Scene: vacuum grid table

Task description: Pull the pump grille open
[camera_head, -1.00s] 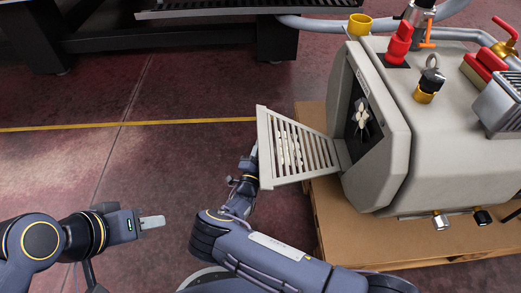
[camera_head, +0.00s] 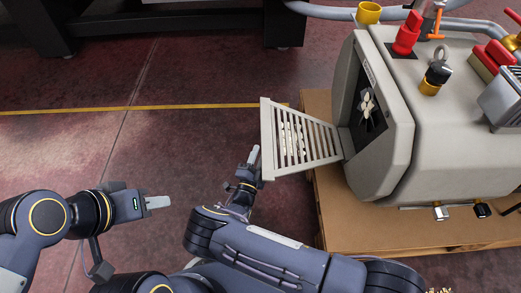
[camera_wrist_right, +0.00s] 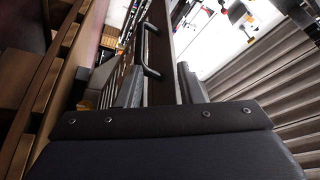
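The pump grille (camera_head: 302,139) is a pale slatted panel. In the head view it stands swung out to the left from the grey pump housing (camera_head: 455,150), and the dark opening with a fan (camera_head: 368,108) behind it is exposed. My right gripper (camera_head: 252,158) is just left of the grille's outer edge, with a small gap. In the right wrist view its two fingers (camera_wrist_right: 160,88) are apart and empty. A black handle (camera_wrist_right: 150,45) on the grille lies just beyond the fingertips. My left gripper (camera_head: 158,202) is over the floor, far left of the grille; its finger gap is not visible.
The pump stands on a wooden pallet (camera_head: 385,232). Red and yellow fittings (camera_head: 405,35) and hoses are on top of and behind it. A dark table frame (camera_head: 150,22) stands at the back.

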